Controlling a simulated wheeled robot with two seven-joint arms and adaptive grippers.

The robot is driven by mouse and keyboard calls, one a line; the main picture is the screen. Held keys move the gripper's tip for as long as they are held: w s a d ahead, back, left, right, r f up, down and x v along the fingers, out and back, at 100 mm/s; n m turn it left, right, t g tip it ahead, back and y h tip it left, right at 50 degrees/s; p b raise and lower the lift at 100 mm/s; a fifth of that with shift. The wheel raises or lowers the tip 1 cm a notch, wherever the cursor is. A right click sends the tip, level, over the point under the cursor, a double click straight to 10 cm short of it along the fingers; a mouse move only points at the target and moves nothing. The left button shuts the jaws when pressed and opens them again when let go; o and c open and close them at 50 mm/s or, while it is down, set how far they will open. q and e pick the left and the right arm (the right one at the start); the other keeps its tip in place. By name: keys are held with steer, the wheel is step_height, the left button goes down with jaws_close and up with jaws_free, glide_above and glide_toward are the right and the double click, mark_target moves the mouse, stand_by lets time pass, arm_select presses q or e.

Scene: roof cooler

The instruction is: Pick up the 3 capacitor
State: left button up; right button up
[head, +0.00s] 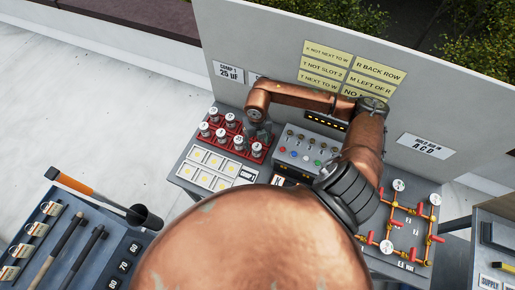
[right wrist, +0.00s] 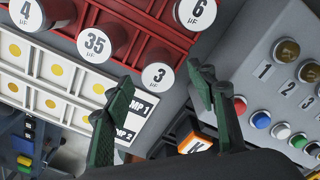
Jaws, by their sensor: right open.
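My right gripper (right wrist: 163,78) is open and empty. Its green fingers lie on either side of the capacitor's top in the right wrist view; I cannot tell how far above it they are. In the head view the gripper (head: 260,132) hangs over the rack's right end. My left gripper is not in view.
Capacitors marked 35 (right wrist: 96,42), 6 (right wrist: 196,12) and 4 (right wrist: 27,12) stand close by. White slots with yellow dots (head: 208,164) lie in front. A grey button box (head: 305,150) stands close on the right. Valve pipes (head: 400,215) are farther right.

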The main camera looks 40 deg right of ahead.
mark_target(256, 146)
steer(key=f, duration=0.2)
steer(key=f+p, duration=0.1)
steer(key=f, duration=0.2)
steer(key=shift+w+a, duration=0.1)
steer(key=shift+a, duration=0.1)
steer(key=shift+c, duration=0.3)
steer(key=c, duration=1.3)
